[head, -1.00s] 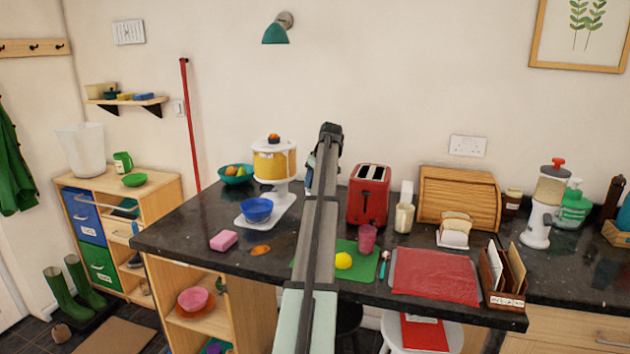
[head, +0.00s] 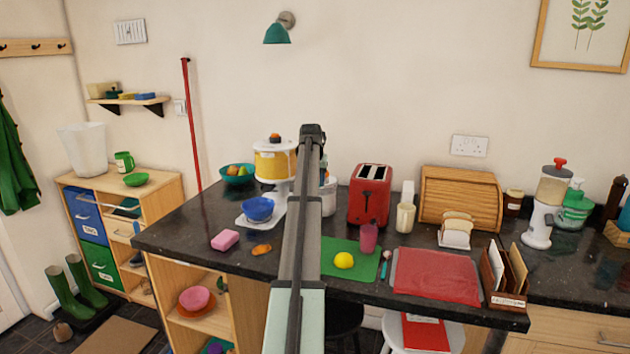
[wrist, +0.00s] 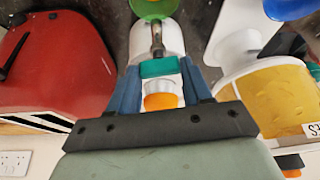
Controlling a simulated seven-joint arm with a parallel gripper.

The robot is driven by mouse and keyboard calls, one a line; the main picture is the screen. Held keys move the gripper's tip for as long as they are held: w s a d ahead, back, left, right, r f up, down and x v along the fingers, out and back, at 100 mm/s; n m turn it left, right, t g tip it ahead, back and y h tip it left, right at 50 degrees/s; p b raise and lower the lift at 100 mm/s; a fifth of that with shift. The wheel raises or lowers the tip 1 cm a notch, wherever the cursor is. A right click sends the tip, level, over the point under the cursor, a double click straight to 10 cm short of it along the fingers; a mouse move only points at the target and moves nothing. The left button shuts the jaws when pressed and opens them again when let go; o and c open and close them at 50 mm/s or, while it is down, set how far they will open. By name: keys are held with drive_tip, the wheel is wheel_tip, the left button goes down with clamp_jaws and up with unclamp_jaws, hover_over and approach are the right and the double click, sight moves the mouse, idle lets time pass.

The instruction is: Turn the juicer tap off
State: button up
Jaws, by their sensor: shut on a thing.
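The juicer (wrist: 171,37), a white body with an orange top, stands below my gripper in the wrist view. A metal spout (wrist: 157,38) runs from it towards a green thing (wrist: 152,8) at the picture's top edge. My gripper (wrist: 160,75) has its blue fingers shut on the teal tap lever (wrist: 158,67) at the inner end of the spout. The fingers hide part of the lever, so its exact angle is unclear. In the head view my arm covers most of the juicer, and only its white side (head: 329,197) shows right of the arm.
A red toaster (head: 370,194) stands close on the right in the head view. A yellow-filled dispenser (head: 275,165) with a blue bowl (head: 257,209) stands close on the left. A green board (head: 362,264) with a lemon (head: 344,260) lies in front.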

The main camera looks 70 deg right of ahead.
drive_tip(key=shift+m+g, duration=0.4)
drive_tip(key=shift+m, duration=0.4)
drive_tip(key=o, duration=1.1)
drive_tip(key=shift+c, duration=0.2)
drive_tip(key=v, duration=1.4)
drive_tip(key=shift+w+d, duration=0.1)
drive_tip(key=shift+w, duration=0.05)
